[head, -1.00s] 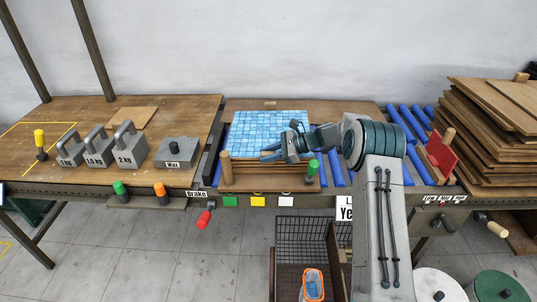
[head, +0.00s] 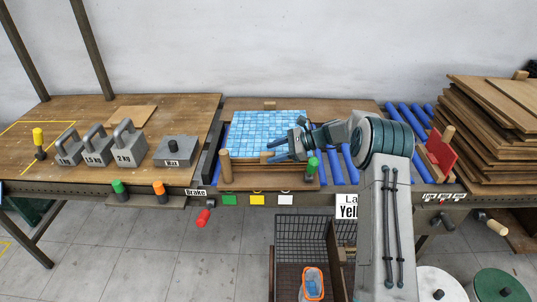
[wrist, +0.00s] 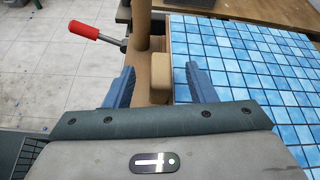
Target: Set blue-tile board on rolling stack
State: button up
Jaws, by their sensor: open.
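The blue-tile board (head: 268,127) lies flat on the stack of wooden boards on the roller table, behind two upright posts. It fills the right of the wrist view (wrist: 245,65). A tan wooden block (wrist: 186,78) sits at the board's near edge. My gripper (head: 269,149) is open at that edge. The stack under the board (head: 268,180) is partly hidden by the board and my gripper.
A wooden post (head: 225,165) and a green-topped post (head: 312,165) stand at the stack's front. Grey weights (head: 128,145) stand on the left table. Blue rollers (head: 402,122) show to the right, beside a tall pile of boards (head: 490,150). A red-handled brake lever (head: 204,217) hangs in front.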

jog(key=v, duration=1.1)
jog(key=shift+r+b, duration=0.2)
jog(key=shift+b, duration=0.1)
jog(key=s+r+n+h+p, duration=0.1)
jog(key=s+r+n+h, duration=0.35)
jog(key=s, duration=0.55)
jog(key=s+r+n+h, duration=0.3)
jog(key=s+r, duration=0.2)
jog(key=s, duration=0.5)
jog(key=s+d+n+t+h, duration=0.1)
jog(key=s+n, duration=0.3)
jog(key=s, duration=0.6)
jog(key=s+d+n+t+h+p, duration=0.1)
jog(key=s+d+n+h, duration=0.3)
jog(key=s, duration=0.6)
jog(key=shift+s+f+p, duration=0.15)
jog(key=shift+s+p, duration=0.1)
jog(key=shift+p, duration=0.05)
jog(key=shift+n+h, duration=0.25)
